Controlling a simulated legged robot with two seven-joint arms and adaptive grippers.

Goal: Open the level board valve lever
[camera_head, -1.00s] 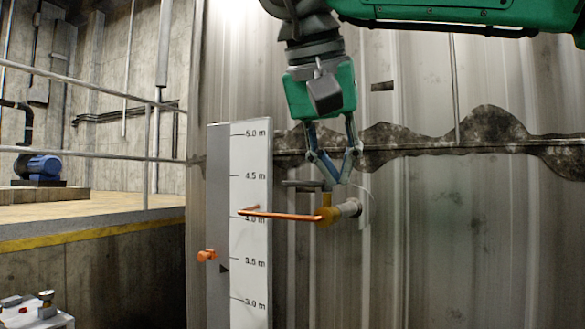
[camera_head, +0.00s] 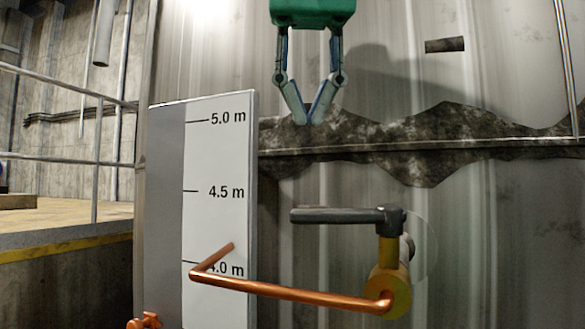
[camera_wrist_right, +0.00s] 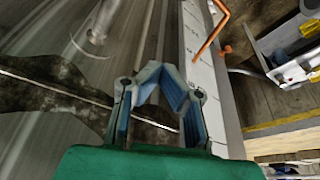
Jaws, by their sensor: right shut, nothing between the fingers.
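The valve lever (camera_head: 345,215) is a dark grey handle lying level, pointing left from the top of a yellow valve body (camera_head: 388,285). A copper tube (camera_head: 290,292) runs left from the valve and bends up in front of the white level board (camera_head: 222,155); it also shows in the wrist view (camera_wrist_right: 212,30). My right gripper (camera_head: 309,120) points down, its fingertips together and empty. In the picture it is above the lever, with a visible gap. Its fingers also show in the wrist view (camera_wrist_right: 162,78).
A corrugated metal wall (camera_head: 480,240) with a dark stained band (camera_head: 440,140) stands behind the valve. A short stub (camera_head: 445,45) sticks out at upper right. Railings (camera_head: 60,152) and a yellow-edged platform (camera_head: 60,220) are at left. An orange fitting (camera_head: 145,321) is at the board's lower left.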

